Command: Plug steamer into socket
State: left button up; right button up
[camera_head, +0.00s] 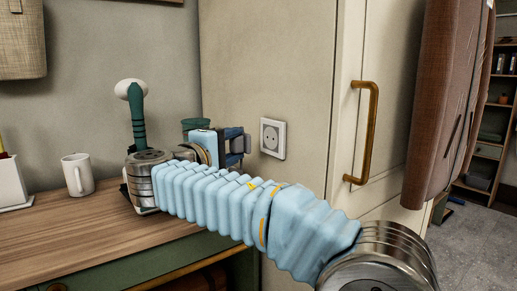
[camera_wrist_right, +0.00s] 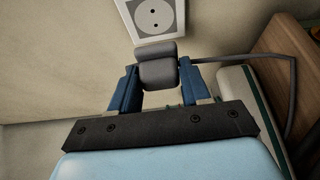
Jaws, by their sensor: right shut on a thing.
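The white socket (camera_head: 272,138) with two round holes is on the side of the beige cabinet; it also shows at the top of the right wrist view (camera_wrist_right: 153,16). My right gripper (camera_head: 240,146) is shut on the grey plug (camera_wrist_right: 157,66), between its blue fingers. In the head view the plug is just left of the socket, with a small gap. A grey cable (camera_wrist_right: 240,58) runs from the plug to the right in the wrist view. The steamer, with green handle and white head (camera_head: 134,106), stands behind my arm; its lower part is hidden. My left gripper is out of view.
The wooden bench top (camera_head: 90,225) holds a white mug (camera_head: 77,174) at left. The cabinet's brass handle (camera_head: 368,135) sticks out right of the socket. A brown padded panel (camera_head: 445,100) hangs further right.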

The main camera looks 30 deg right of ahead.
aim_at(267, 137)
jog(key=shift+w+d, duration=0.2)
jog(key=shift+d, duration=2.55)
jog(key=shift+d+b, duration=0.6)
jog(key=shift+b, duration=0.1)
dwell(1.5)
jog(key=o, duration=1)
jog(key=shift+o, duration=0.2)
jog(key=shift+a, duration=0.1)
jog(key=b+v, duration=0.1)
jog(key=v, duration=1.2)
jog(key=shift+a+b, duration=0.25)
jog(key=shift+b, duration=0.05)
